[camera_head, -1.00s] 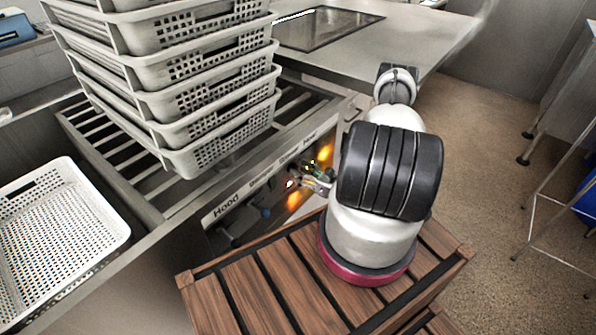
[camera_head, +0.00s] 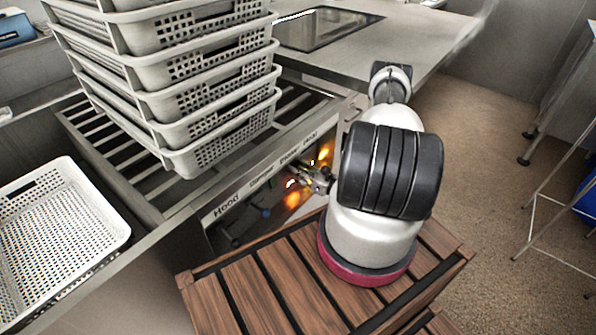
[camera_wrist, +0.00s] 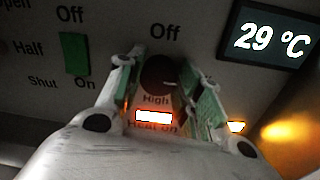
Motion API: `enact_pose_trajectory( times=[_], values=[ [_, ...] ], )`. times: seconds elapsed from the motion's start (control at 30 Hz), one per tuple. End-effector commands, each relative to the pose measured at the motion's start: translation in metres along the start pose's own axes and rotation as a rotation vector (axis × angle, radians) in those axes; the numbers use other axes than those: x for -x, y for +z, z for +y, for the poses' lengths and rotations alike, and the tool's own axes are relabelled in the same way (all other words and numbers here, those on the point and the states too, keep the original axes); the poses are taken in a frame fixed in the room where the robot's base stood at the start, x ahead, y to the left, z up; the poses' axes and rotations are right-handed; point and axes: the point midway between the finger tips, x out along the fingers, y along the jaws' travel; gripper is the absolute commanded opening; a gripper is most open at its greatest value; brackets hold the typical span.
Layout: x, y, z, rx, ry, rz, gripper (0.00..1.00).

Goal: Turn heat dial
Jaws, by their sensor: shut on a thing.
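The heat dial (camera_wrist: 158,74) is a dark round knob on the control panel in the wrist view. "Off" is printed above it and "High" below it. My gripper (camera_wrist: 160,80) is shut on the dial, with a green-padded finger on each side. Below the dial a lit white indicator (camera_wrist: 153,116) glows above the words "Heat on". In the head view my gripper (camera_head: 318,178) is at the front panel under the counter, and the dial is hidden there.
A display (camera_wrist: 270,38) reads 29 °C. A green switch (camera_wrist: 75,54) sits left of the dial. Stacked perforated baskets (camera_head: 205,105) stand on the slatted rack (camera_head: 160,190), and an empty basket (camera_head: 60,235) lies at left. Open floor (camera_head: 480,150) lies to the right.

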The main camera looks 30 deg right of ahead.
Motion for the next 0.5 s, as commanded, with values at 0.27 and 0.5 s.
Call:
enact_pose_trajectory(
  times=[0.27, 0.5],
  values=[
    [0.0001, 0.0001, 0.0002, 0.141, -0.002, 0.009, 0.12],
    [0.0002, 0.0001, 0.001, 0.355, -0.005, 0.023, 0.12]
  ],
)
